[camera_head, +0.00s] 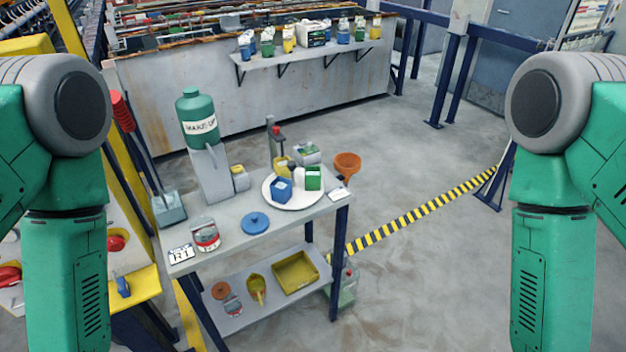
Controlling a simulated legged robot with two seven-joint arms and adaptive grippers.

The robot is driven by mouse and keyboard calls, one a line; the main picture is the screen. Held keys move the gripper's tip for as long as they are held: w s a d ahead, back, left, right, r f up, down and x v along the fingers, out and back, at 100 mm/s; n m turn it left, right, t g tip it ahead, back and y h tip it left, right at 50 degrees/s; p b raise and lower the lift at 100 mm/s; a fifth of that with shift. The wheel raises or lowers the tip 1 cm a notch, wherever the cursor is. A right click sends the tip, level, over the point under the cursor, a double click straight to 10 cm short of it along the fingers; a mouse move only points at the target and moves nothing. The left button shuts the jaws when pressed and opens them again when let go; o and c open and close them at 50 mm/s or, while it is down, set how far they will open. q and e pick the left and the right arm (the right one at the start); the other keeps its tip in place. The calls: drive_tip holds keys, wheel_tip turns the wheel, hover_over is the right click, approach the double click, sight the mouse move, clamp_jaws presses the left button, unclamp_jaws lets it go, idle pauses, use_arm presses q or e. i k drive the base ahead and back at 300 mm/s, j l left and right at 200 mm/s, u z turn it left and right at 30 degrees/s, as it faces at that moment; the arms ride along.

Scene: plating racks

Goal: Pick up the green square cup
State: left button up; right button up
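A small square green item with a white side (314,177), which looks like the green square cup, is on a round white plate (293,205). The plate lies on the grey top shelf of a cart. A blue square cup (281,191) is to its left on the plate, close to it. My two green arms hang at the left and right edges of the view. Both grippers are below the frame and out of sight.
A yellow tray (295,273) is on the lower shelf. Floor right of the cart is mostly clear, crossed by striped tape (415,214).

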sight(312, 174)
drive_tip(key=i+l+u, duration=0.7)
drive_tip(key=l+u, duration=0.25)
